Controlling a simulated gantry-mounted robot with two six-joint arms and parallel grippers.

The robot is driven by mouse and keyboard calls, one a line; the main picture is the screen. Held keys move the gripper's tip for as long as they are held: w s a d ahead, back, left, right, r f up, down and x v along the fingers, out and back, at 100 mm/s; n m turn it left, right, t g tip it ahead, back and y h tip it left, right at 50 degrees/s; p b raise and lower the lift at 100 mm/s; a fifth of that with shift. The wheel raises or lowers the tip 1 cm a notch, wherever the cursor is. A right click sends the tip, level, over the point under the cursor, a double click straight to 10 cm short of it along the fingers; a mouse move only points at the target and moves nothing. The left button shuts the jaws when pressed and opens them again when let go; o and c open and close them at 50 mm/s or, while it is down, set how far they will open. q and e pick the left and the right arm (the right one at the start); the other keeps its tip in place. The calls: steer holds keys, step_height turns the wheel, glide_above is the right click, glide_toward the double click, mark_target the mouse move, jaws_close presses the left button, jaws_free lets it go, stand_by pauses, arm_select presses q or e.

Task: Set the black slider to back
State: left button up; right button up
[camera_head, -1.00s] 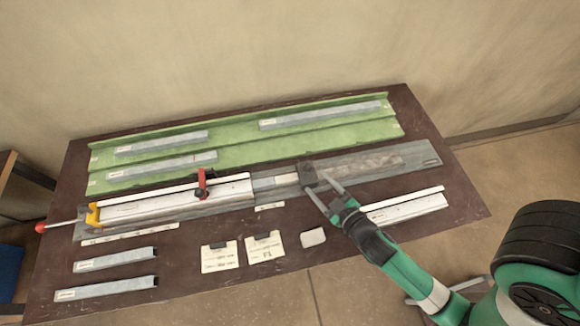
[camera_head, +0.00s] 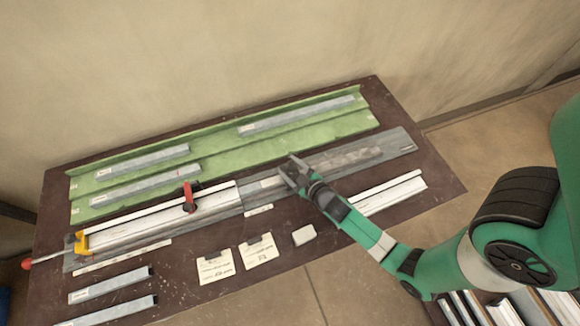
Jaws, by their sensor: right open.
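The black slider (camera_head: 286,177) is a small dark block on the grey rail (camera_head: 350,157) of the profile clamp, right of the white clamp bed (camera_head: 150,217). My right gripper (camera_head: 292,168) is open at the slider, with its fingers over and beside it. The fingers and wrist partly hide the slider, and I cannot tell whether they touch it. A red upright lever (camera_head: 189,197) stands on the clamp bed. My left gripper is not in view.
A green tray (camera_head: 215,155) with several grey profiles lies behind the clamp. Two paper cards (camera_head: 215,266), a white block (camera_head: 304,235) and loose profiles (camera_head: 110,284) lie in front. A white profile (camera_head: 385,195) lies right of my right wrist. A red-tipped handle (camera_head: 28,264) juts past the left edge.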

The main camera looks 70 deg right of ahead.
steer(key=shift+c, duration=0.3)
jaws_close()
stand_by(1.2)
